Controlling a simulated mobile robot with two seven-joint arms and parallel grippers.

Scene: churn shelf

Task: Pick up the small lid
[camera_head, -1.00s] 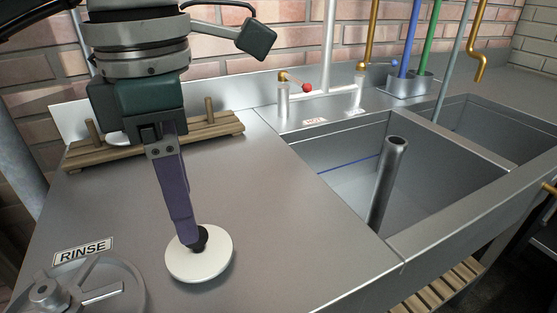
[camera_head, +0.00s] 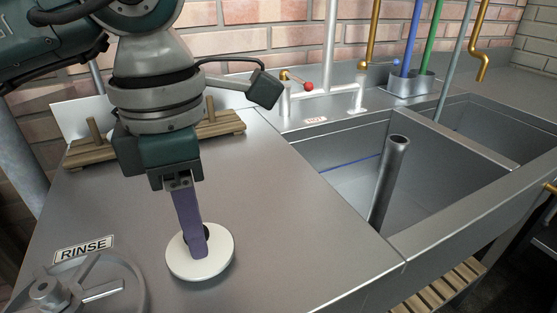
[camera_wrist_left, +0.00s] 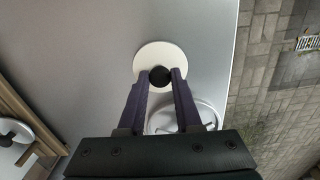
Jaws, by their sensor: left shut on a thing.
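The small lid (camera_head: 214,266) is a white disc with a dark knob at its middle. It is on the steel counter near the front edge in the head view, and also shows in the left wrist view (camera_wrist_left: 150,57). My left gripper (camera_head: 198,250) points down over the lid and is shut on its dark knob (camera_wrist_left: 160,76), with one purple finger on each side. In the head view the fingers partly hide the knob. I cannot tell whether the lid touches the counter or is slightly raised. My right gripper is not in view.
A round metal piece with a handle (camera_head: 83,290) lies left of the lid, near the RINSE label (camera_head: 84,249). A wooden rack (camera_head: 222,123) stands behind. To the right is a sink (camera_head: 345,180) with a grey pipe (camera_head: 389,185) standing in it.

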